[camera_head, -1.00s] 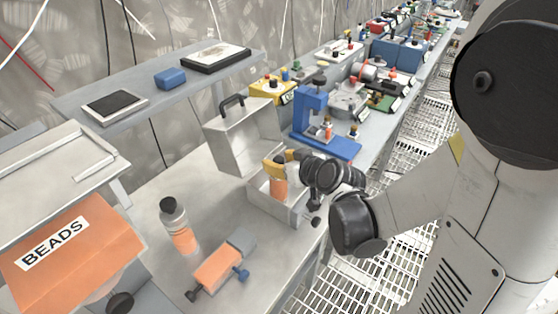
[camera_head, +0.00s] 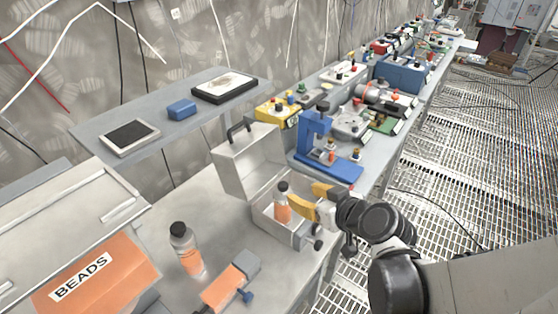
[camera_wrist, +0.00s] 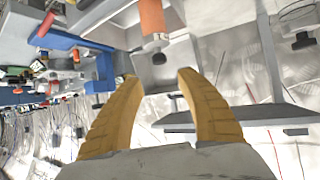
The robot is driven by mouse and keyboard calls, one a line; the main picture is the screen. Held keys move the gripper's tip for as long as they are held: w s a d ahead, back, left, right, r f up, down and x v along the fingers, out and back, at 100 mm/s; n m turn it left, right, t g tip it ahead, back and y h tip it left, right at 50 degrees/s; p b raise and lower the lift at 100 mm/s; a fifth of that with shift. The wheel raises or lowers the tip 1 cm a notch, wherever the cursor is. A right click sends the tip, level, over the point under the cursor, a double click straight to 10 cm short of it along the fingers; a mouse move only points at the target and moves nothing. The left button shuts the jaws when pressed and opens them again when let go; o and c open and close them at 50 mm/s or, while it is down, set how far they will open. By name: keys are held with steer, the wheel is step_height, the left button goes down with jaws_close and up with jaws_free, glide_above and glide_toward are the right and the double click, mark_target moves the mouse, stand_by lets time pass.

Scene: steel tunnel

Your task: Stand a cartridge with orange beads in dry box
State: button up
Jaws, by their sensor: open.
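The dry box (camera_head: 281,238) is a grey metal box on the bench with its lid (camera_head: 245,160) raised. A cartridge with orange beads (camera_head: 282,208) stands upright inside it, its dark cap up; its lower end is hidden by the box wall. The cartridge also shows at the top of the wrist view (camera_wrist: 152,18). My gripper (camera_head: 303,196) is open, its yellow fingers just right of the cartridge at the box's right side. In the wrist view the fingers (camera_wrist: 158,75) are spread with nothing between them. A second orange-bead cartridge (camera_head: 186,250) stands on the bench outside the box.
An orange block with blue knobs (camera_head: 228,286) lies at the bench front. An orange BEADS bin (camera_head: 100,285) is at lower left. A blue press (camera_head: 318,140) stands behind the box. A shelf (camera_head: 165,130) holds a tablet and blue block. Grated floor lies right.

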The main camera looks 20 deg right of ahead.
steer(key=s+a+r+m+g+h, duration=0.2)
steer(key=s+r+g+h, duration=0.1)
steer(key=s, duration=0.7)
steer(key=shift+a+r+m+g, duration=0.2)
steer(key=shift+r+m+g, duration=0.1)
steer(key=shift+r+g, duration=0.6)
